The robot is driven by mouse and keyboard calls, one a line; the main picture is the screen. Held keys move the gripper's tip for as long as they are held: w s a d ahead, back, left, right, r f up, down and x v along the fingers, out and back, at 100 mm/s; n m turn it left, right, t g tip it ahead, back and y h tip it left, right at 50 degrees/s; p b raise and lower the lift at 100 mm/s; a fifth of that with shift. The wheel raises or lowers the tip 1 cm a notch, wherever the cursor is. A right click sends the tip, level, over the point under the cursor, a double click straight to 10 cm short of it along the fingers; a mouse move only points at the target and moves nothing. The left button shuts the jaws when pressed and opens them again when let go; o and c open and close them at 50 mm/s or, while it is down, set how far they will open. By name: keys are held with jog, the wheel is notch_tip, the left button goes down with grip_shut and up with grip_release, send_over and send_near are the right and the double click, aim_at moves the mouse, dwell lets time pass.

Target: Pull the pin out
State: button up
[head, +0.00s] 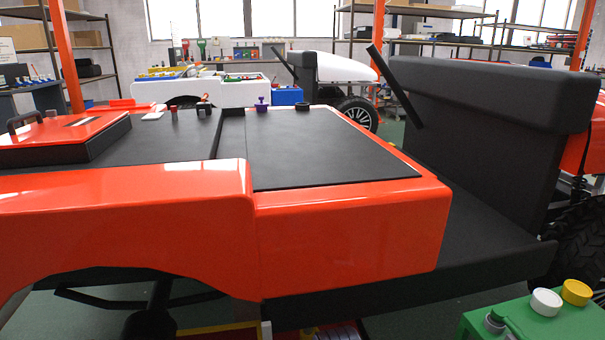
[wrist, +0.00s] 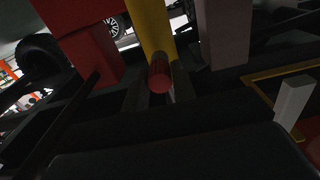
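In the dark wrist view, a round red end (wrist: 159,79), which looks like the pin, faces me. It sits in front of a yellow upright part (wrist: 150,28). My gripper (wrist: 158,96) shows as two dim dark finger shapes, one on each side of the red end. It is too dark to tell whether the fingers touch it or stand apart from it. In the head view, my gripper and the red end are not visible; the orange cart body (head: 350,235) fills the middle.
A red block (wrist: 95,55) stands left of the yellow part and a grey post (wrist: 222,35) right of it. Dark beams surround this space. In the head view are a black seat (head: 480,120), a green box with knobs (head: 545,322) and a white cart (head: 205,92) behind.

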grip_shut()
jog(key=shift+s, duration=0.3)
